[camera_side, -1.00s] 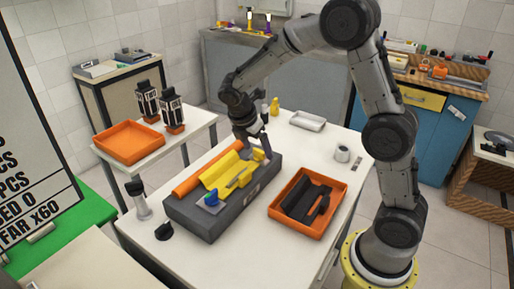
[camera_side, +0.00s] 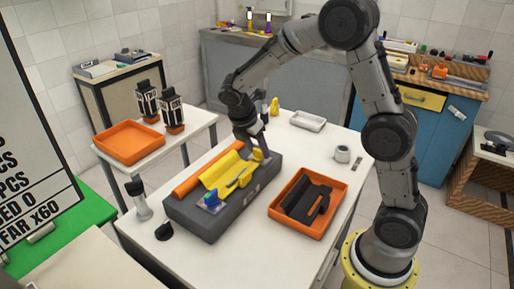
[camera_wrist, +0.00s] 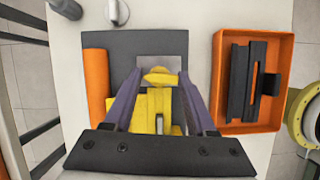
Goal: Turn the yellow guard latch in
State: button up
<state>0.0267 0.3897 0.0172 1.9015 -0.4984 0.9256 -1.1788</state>
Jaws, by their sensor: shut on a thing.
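The yellow guard (camera_side: 219,175) lies along the top of a dark grey copier unit (camera_side: 205,228), beside an orange roller (camera_side: 196,175). My gripper (camera_side: 262,157) is down at the far end of the unit, at the yellow part there. In the wrist view my gripper (camera_wrist: 158,88) has its two fingers on either side of the yellow latch (camera_wrist: 157,76), shut on it. The latch's rounded top shows in front of a grey plate (camera_wrist: 175,64). The exact finger contact and the latch's angle are hard to make out. A small blue part (camera_side: 211,198) sits at the unit's near end.
An orange tray (camera_side: 275,214) with black parts stands close to the right of the unit. A white cup (camera_side: 342,153) and a pale tray (camera_side: 307,121) stand further back. A grey-and-black bottle (camera_side: 140,203) and a black piece (camera_side: 164,231) are at the left.

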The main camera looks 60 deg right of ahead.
jog(key=shift+m, duration=0.3)
jog(key=m+g, duration=0.1)
jog(key=m, duration=0.1)
jog(key=shift+w+m+y, duration=0.1)
jog(key=shift+m+y, duration=0.2)
jog(key=shift+m, duration=0.1)
jog(key=m+g, duration=0.1)
jog(key=m, duration=0.3)
jog(key=shift+w+d+m+g+y, duration=0.1)
jog(key=shift+m+g+y, duration=0.2)
jog(key=shift+g+y, duration=0.1)
jog(key=m, duration=0.2)
jog(key=m+y, duration=0.1)
jog(key=m, duration=0.1)
jog(key=shift+w+d+r+g+y, duration=0.1)
jog(key=shift+g+y, duration=0.2)
jog(key=shift+g, duration=0.1)
jog(key=m+y, duration=0.1)
jog(key=m, duration=0.3)
jog(key=shift+d+r+m, duration=0.1)
jog(key=shift+m, duration=0.2)
jog(key=shift+y, duration=0.3)
jog(key=o, duration=1.4)
